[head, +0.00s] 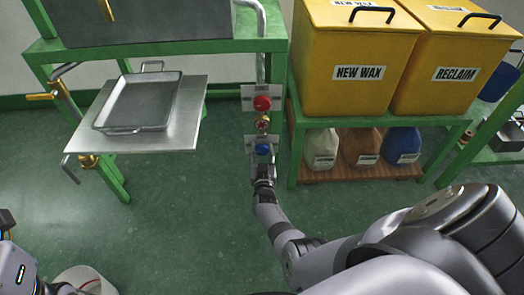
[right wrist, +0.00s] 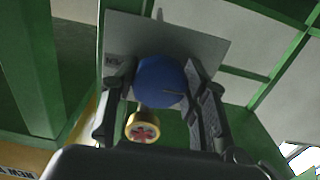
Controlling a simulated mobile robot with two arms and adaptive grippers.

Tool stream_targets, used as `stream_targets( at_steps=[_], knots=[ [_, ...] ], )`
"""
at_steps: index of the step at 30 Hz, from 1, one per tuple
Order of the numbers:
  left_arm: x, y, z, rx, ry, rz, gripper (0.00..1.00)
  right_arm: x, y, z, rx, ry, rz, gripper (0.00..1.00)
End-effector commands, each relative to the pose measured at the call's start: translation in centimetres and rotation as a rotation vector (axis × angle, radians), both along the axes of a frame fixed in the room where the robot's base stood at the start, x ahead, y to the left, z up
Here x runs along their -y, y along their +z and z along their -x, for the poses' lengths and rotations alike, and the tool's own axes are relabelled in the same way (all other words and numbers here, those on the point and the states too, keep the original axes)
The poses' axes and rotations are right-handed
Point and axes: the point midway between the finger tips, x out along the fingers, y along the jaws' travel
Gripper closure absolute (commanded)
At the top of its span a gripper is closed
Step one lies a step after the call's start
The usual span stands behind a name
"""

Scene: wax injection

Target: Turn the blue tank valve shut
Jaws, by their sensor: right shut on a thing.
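The blue valve knob (head: 262,149) is on a white plate on the vertical pipe, below a red knob, in the middle of the head view. My right gripper (head: 262,162) reaches up to it from below. In the right wrist view the round blue knob (right wrist: 162,82) sits between the two fingers of my right gripper (right wrist: 162,100), which is shut on it. The knob's turn angle cannot be read. Part of my left arm shows at the bottom left of the head view, but its gripper does not show.
The red knob (head: 262,103) and a brass fitting (head: 263,122) are just above. A metal shelf (head: 185,125) with a grey tray (head: 103,124) stands left. Yellow wax tanks (head: 355,45) stand right, above several jugs (head: 362,147). A white bucket (head: 85,278) is at bottom left.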

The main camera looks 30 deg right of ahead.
Motion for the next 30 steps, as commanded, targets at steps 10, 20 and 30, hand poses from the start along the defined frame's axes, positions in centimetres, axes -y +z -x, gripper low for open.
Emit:
stream_targets(
  at_steps=[10,20,30],
  knots=[
    [0.01,-0.02,0.00,0.000,0.000,0.000,0.60,-0.06,-0.07,0.02,-0.002,0.001,-0.001,0.38],
    [-0.05,-0.07,0.07,-0.001,0.001,-0.001,0.60,-0.01,-0.01,0.01,0.004,0.000,-0.007,0.38],
    [-0.01,-0.44,0.04,0.000,0.000,0.000,0.60,-0.06,-0.07,-0.01,0.173,0.001,-0.281,0.38]
  ],
)
